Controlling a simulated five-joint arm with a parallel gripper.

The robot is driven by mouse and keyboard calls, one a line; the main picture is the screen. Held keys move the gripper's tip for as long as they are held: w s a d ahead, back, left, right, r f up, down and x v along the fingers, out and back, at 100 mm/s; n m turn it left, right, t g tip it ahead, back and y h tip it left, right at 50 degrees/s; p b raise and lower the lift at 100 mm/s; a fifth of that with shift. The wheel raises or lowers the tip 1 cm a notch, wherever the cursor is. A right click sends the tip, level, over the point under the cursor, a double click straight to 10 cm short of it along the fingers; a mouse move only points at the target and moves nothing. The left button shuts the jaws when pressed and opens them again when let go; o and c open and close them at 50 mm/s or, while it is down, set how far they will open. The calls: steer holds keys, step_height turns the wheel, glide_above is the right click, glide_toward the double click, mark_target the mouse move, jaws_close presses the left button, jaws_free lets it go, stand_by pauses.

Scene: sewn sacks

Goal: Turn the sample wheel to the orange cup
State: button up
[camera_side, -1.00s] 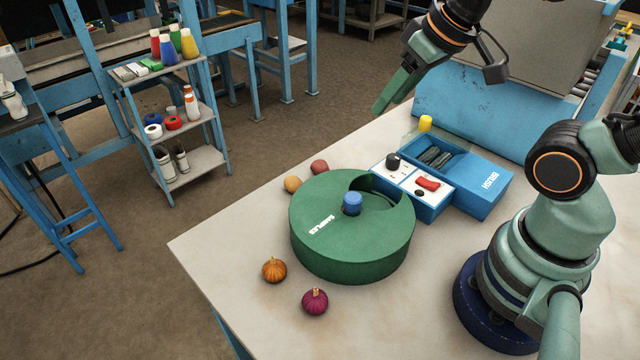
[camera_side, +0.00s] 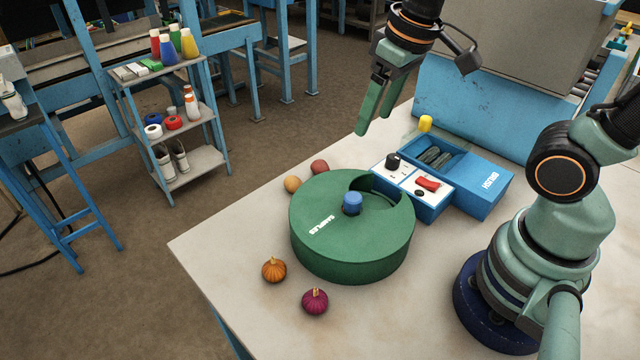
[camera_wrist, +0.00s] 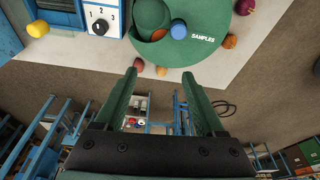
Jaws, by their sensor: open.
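The green round sample wheel housing (camera_side: 345,245), labelled SAMPLES, stands on the pale table, with a blue knob (camera_side: 352,203) at its top centre. Its cutout (camera_side: 385,193) faces the far right; its inside is mostly hidden in the side view. In the wrist view, the housing (camera_wrist: 190,58) is at the top, with the blue knob (camera_wrist: 178,29). A reddish-orange patch (camera_wrist: 158,34) shows at the cutout's edge; I cannot tell whether it is a cup. My gripper (camera_side: 363,128) is open and empty, above and behind the housing. Its two fingers (camera_wrist: 159,74) are spread in the wrist view.
A control box (camera_side: 415,187) with a black dial (camera_side: 393,160) and red switch (camera_side: 428,183) stands beside the housing. A blue BRUSH box (camera_side: 485,185) and yellow cylinder (camera_side: 425,123) are behind it.

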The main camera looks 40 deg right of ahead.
mark_target(353, 196)
steer(key=a+f+g, duration=0.1)
steer(key=f, duration=0.4)
steer(key=a+f+g, duration=0.1)
steer(key=f, duration=0.4)
steer(key=a+f+n+g, duration=0.1)
steer(key=f, duration=0.3)
steer(key=shift+w+a+f, duration=0.1)
steer(key=shift+a+f, duration=0.25)
steer(key=shift+f, duration=0.05)
jaws_close()
stand_by(1.0)
